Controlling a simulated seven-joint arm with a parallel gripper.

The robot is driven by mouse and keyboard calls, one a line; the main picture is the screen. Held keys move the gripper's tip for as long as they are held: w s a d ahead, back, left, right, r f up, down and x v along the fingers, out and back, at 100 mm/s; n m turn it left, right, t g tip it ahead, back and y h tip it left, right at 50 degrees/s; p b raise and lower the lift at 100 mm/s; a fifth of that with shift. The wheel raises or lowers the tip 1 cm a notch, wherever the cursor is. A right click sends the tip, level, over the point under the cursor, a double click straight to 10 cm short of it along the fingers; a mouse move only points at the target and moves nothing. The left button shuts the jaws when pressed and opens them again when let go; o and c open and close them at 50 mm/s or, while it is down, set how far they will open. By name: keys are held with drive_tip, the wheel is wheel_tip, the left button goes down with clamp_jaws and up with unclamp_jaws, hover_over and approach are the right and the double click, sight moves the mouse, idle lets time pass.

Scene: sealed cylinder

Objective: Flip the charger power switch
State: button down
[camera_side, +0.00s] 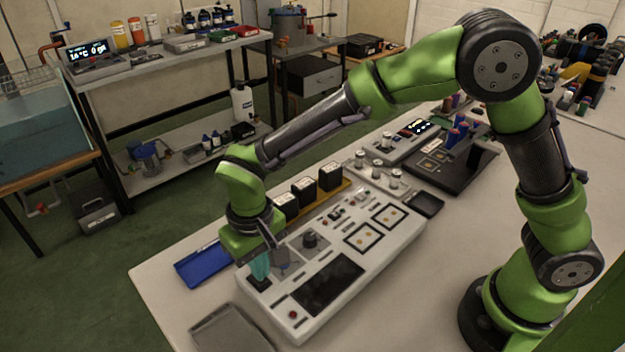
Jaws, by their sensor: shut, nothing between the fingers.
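The white console that looks like the charger (345,265) lies on the table in the middle of the side view. Its top has a dark screen (328,284), a black knob (311,240), a red button (293,314) and two framed square pads. My gripper (260,276) points down over the console's left end, with its teal fingers shut and empty. A small dark part (259,284) shows right at the fingertips and may be the power switch. The fingers partly hide it. I cannot tell whether they touch it or which way it is set.
A blue tray (203,266) lies left of the console and a grey tray (230,330) lies in front. Black blocks (304,190) stand in a row behind it. A dark rack with blue cylinders (455,165) is farther back. The table's right front is clear.

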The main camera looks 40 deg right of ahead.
drive_tip(key=shift+f, duration=0.9)
drive_tip(key=shift+r, duration=3.55)
